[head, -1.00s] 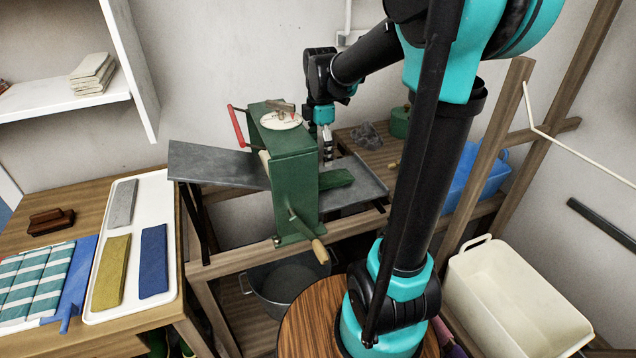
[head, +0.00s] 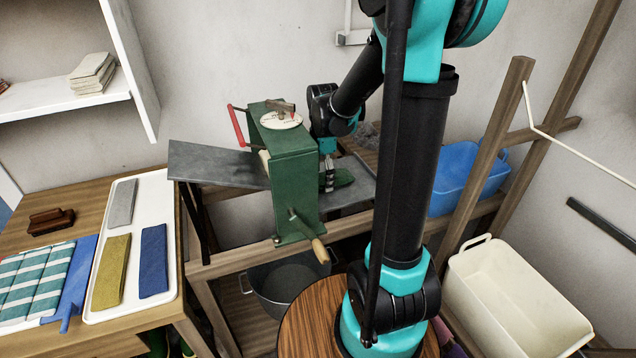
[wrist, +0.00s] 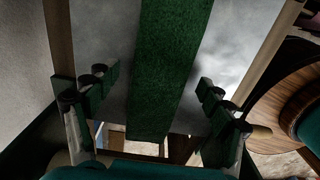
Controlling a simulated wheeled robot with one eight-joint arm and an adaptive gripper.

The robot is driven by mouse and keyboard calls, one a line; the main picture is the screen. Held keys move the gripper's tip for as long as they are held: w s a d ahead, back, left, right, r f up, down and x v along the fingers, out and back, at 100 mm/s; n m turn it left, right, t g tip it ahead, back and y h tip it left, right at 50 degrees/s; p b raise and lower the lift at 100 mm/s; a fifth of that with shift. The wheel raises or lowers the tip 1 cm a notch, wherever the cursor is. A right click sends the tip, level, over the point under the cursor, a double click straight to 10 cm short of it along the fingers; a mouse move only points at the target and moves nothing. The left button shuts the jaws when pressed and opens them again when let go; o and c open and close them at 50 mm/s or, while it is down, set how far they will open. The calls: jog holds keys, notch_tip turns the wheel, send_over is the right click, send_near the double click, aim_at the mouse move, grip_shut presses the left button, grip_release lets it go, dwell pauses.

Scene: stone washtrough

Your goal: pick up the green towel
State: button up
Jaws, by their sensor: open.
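The green towel (head: 343,177) is a folded strip on the grey metal tray (head: 362,192) at the right of the green mangle (head: 294,185). In the head view my gripper (head: 328,184) is low at the towel, close beside the mangle, and hides part of it. In the wrist view the towel (wrist: 166,65) runs lengthwise between the two open fingers of my gripper (wrist: 155,85). Clear gaps show on both sides, and the jaws hold nothing. I cannot tell how far the fingertips are above the tray.
The mangle's crank handle (head: 318,250) sticks out in front. A white tray (head: 168,190) with grey, yellow and blue folded cloths is on the left table. A pot (head: 262,292) stands below. A blue tub (head: 462,170) and a cream tub (head: 520,300) are at right.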

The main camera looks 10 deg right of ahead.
jog(key=c, duration=1.6)
jog(key=shift+r, duration=0.1)
